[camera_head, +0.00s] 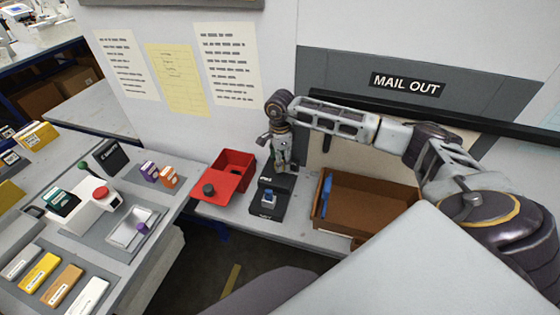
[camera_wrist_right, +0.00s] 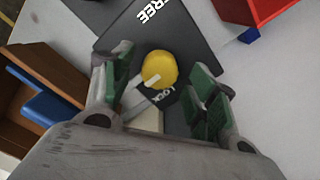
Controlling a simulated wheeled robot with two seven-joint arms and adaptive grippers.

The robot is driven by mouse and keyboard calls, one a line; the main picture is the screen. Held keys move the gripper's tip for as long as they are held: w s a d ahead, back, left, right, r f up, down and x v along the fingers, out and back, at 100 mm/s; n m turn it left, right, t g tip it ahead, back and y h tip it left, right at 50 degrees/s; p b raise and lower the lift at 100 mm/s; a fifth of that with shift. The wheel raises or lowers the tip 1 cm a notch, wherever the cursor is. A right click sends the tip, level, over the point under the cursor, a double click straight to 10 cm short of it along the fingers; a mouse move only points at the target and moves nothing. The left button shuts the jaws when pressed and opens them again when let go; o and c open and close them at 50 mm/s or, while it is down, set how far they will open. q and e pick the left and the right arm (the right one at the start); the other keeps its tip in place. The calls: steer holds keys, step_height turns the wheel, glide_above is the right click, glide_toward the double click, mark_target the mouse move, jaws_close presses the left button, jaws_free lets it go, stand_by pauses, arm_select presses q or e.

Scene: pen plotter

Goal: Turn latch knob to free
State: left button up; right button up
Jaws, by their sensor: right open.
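The yellow latch knob (camera_wrist_right: 159,69) shows in the right wrist view on a dark plate (camera_wrist_right: 128,32). The word FREE is at the plate's upper end, and LOCK is just below the knob. A pale mark on the knob points to its lower left, on the LOCK side. My right gripper (camera_wrist_right: 160,84) is open, with its green-padded fingers on either side of the knob; I cannot tell if they touch it. In the head view my right gripper (camera_head: 282,164) points down at the back of the bench and hides the knob. My left gripper is not in view.
A red bin (camera_head: 232,172) stands left of my right gripper and a brown tray (camera_head: 375,212) with a blue item stands right. A dark block with a blue part (camera_head: 268,198) sits in front. A separate table (camera_head: 60,155) at left holds coloured boxes and a red button.

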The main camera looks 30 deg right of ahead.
steer(key=shift+f, duration=0.8)
steer(key=shift+c, duration=0.5)
steer(key=c, duration=0.9)
